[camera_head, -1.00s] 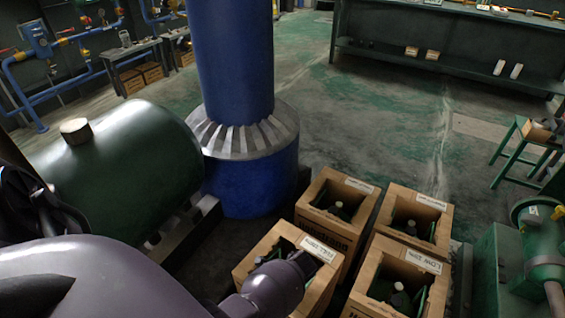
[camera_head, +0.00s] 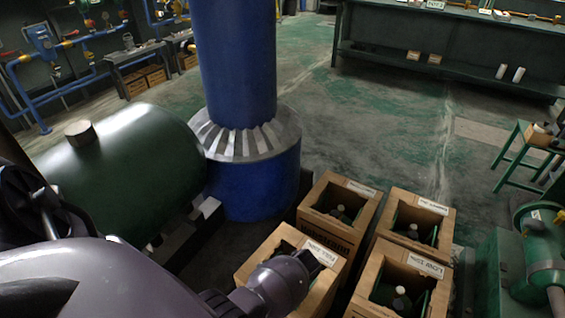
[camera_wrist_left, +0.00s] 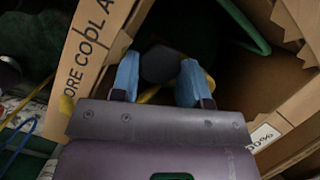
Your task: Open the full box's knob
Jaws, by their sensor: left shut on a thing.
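The front-left cardboard box (camera_head: 262,262) stands open, with a white label on its far-right rim that looks like it reads full; the writing is small. My left arm reaches over this box in the head view and hides most of its inside. In the left wrist view my left gripper (camera_wrist_left: 161,72) has its blue fingers on either side of a dark round knob (camera_wrist_left: 160,62) inside the box and is shut on it. A bit of yellow shows under the knob. The box wall (camera_wrist_left: 88,50) with printed letters rises at left. My right gripper is in neither view.
Three more open boxes stand close by: back-left (camera_head: 322,222), back-right (camera_head: 440,235) and front-right (camera_head: 372,268), each with a bottle inside. A blue column (camera_head: 235,70) and a green tank (camera_head: 130,165) stand left. Green machinery (camera_head: 540,255) is at right. The floor behind is clear.

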